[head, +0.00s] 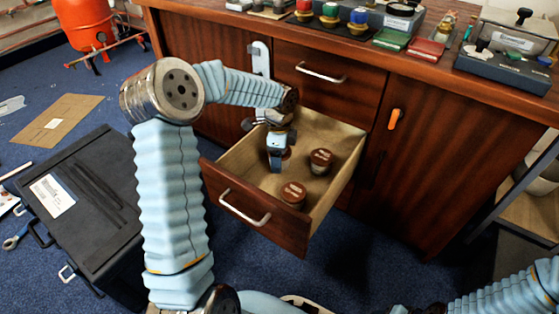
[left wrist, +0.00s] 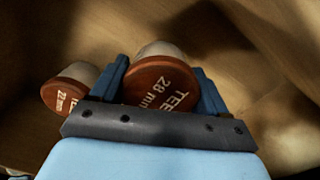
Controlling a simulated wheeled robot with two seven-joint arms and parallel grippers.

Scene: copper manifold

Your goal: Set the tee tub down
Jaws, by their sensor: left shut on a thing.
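The tee tub (left wrist: 160,84) has a brown lid marked "TEE 28 mm" and a pale body. My left gripper (left wrist: 163,92) is shut around it, one blue finger on each side. In the head view my left gripper (head: 276,160) reaches down into the open wooden drawer (head: 243,208), and the tee tub (head: 287,153) is mostly hidden behind it. I cannot tell whether the tub touches the drawer floor. Two other brown-lidded tubs stand in the drawer, one at the right (head: 321,160) and one nearer the front (head: 293,194). A tub marked "22 mm" (left wrist: 70,87) shows at left in the wrist view.
A black case (head: 95,215) lies on the floor at left. The drawer's left front floor is bare.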

